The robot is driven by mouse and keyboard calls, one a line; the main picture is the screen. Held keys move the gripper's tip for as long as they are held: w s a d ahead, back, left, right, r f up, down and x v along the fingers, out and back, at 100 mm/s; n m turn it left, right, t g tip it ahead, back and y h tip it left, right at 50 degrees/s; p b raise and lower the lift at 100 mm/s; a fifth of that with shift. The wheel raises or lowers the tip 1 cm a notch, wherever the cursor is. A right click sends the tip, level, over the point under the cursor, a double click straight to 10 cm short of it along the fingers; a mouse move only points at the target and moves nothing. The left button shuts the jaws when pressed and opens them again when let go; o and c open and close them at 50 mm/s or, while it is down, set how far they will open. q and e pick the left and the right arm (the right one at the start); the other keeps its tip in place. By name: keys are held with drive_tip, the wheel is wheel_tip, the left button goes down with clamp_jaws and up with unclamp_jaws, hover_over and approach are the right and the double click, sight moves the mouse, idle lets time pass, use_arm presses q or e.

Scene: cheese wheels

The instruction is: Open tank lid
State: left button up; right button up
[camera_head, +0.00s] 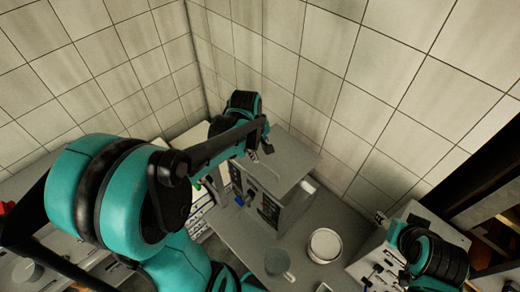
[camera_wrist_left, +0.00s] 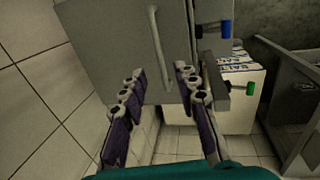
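The grey box-shaped tank (camera_head: 290,165) stands near the tiled corner in the head view, with dark controls on its front. In the left wrist view a grey lid panel (camera_wrist_left: 105,45) fills the upper part and carries a long pale bar handle (camera_wrist_left: 156,45). My left gripper (camera_head: 264,138) is over the tank top. In the wrist view its purple-padded fingers (camera_wrist_left: 160,95) are apart, with the handle's lower end in line with the gap and no clear contact. My right gripper (camera_head: 381,217) is at the right, near a panelled machine; its finger opening is too small to judge.
A white round pot (camera_head: 325,245) and a clear jug (camera_head: 278,262) stand on the grey table in front of the tank. The panelled machine (camera_head: 372,260) is at the right. White salt packs (camera_wrist_left: 238,66) lie beyond the lid in the wrist view. Tiled walls close off the back.

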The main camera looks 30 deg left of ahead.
sight(264, 163)
use_arm(q)
drive_tip(key=f, duration=0.3)
drive_tip(key=w+f, duration=0.1)
drive_tip(key=f, duration=0.2)
drive_tip(key=shift+w+d+f+b, duration=0.15)
drive_tip(key=shift+d+f+b, duration=0.05)
drive_tip(key=shift+f+b, duration=0.1)
drive_tip(key=shift+r, duration=0.1)
drive_tip(key=shift+c, duration=0.4)
clamp_jaws()
